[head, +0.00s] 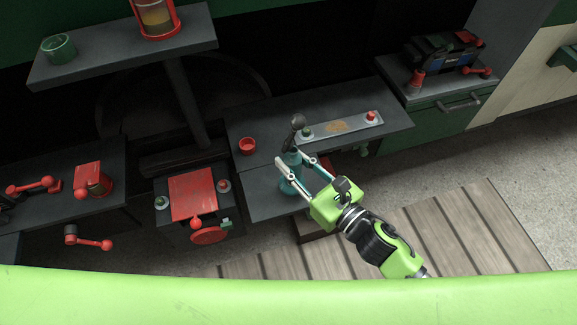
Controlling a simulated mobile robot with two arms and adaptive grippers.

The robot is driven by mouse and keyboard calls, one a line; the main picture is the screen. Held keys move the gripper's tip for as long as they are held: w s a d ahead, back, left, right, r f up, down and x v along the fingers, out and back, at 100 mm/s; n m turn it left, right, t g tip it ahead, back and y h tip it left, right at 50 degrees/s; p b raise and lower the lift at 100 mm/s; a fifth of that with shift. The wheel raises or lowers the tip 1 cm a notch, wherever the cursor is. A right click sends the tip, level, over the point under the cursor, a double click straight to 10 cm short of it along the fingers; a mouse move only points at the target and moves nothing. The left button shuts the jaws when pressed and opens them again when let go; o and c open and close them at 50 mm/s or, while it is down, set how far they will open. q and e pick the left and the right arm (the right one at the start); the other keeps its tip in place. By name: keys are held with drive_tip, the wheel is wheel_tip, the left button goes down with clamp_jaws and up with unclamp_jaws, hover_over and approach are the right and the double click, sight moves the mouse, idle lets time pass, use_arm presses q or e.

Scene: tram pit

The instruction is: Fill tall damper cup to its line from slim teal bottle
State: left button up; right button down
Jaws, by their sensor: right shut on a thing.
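My right gripper (295,161) reaches in from the lower right and is shut on the bottle, one finger on each side. I cannot tell whether the bottle's base touches the bench. A tall clear vessel with a red frame (158,35) and amber content stands on the raised shelf at upper left; it may be the damper cup. Its top is cut off and no fill line can be made out. My left gripper is not in view.
A small red cup (247,146) and a grey tray (350,126) are on the middle bench (270,118). A green glass bowl (58,48) sits on the raised shelf (95,70). A red-topped box (192,195) stands left of the bottle. A slatted wooden floor lies lower right.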

drive_tip(key=shift+w+a+f, duration=0.25)
drive_tip(key=shift+w+f, duration=0.1)
drive_tip(key=shift+f, duration=0.1)
drive_tip(key=f, duration=0.3)
drive_tip(key=shift+w+a+f, duration=0.1)
drive_tip(key=shift+w+a, duration=0.15)
drive_tip(key=shift+w, duration=0.1)
drive_tip(key=shift+f, duration=0.2)
drive_tip(key=shift+f+b, duration=0.2)
drive_tip(key=shift+b, duration=0.25)
drive_tip(key=c, duration=1.7)
unclamp_jaws()
drive_tip(key=v, duration=1.4)
drive_tip(key=shift+b, duration=0.45)
